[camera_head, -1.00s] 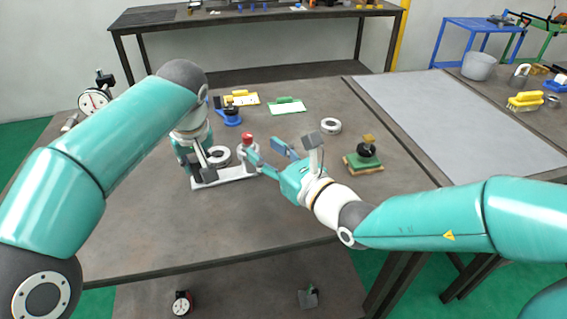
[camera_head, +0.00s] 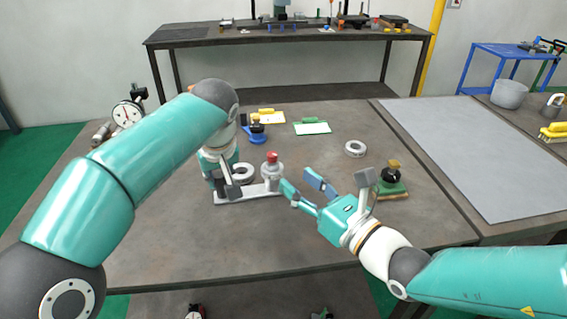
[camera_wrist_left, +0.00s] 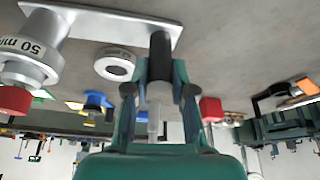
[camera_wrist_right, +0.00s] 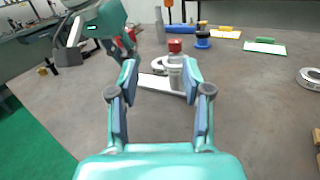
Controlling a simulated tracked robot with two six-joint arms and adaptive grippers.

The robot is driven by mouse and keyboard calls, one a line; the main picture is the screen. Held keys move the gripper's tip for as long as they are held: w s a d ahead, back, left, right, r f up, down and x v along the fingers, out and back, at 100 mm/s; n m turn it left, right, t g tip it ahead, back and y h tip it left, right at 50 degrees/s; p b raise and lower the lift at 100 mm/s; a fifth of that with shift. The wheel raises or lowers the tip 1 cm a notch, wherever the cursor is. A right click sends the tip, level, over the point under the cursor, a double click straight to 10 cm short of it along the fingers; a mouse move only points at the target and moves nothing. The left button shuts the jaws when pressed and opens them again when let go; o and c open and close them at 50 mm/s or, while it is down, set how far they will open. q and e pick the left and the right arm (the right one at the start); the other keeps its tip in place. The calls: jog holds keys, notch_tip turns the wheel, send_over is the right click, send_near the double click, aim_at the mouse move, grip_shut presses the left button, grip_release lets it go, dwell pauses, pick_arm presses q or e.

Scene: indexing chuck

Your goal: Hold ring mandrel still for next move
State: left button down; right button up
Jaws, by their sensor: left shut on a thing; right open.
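The ring mandrel has a pale base plate (camera_head: 245,194) on the table, and an upright silver post (camera_head: 272,177) with a red top (camera_head: 271,157). In the left wrist view, upside down, the post (camera_wrist_left: 28,60) bears a "50 mm" mark. My left gripper (camera_wrist_left: 158,92) is shut on a dark upright grip (camera_wrist_left: 160,55) at the plate's other end; in the head view my arm partly hides this. A grey ring (camera_head: 243,173) lies beside the plate, between grip and post. My right gripper (camera_wrist_right: 160,75) is open and empty, with the post ahead, apart from its fingers.
Another ring (camera_head: 355,149) and a green block with a dark knob (camera_head: 391,186) are at the right. A blue-based item (camera_head: 256,133) and clipboards (camera_head: 312,128) lie behind. A dial gauge (camera_head: 127,113) stands far left. The table front is clear.

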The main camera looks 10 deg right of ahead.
notch_tip(320, 180, up, 2)
jog(key=a+n+g+y, duration=0.1)
jog(key=a+n+y, duration=0.1)
jog(key=y, duration=0.1)
jog(key=n+g, duration=0.2)
send_near(272, 154)
jog(key=x, duration=1)
jog(key=shift+f, duration=0.15)
jog(key=shift+c, duration=0.4)
grip_shut()
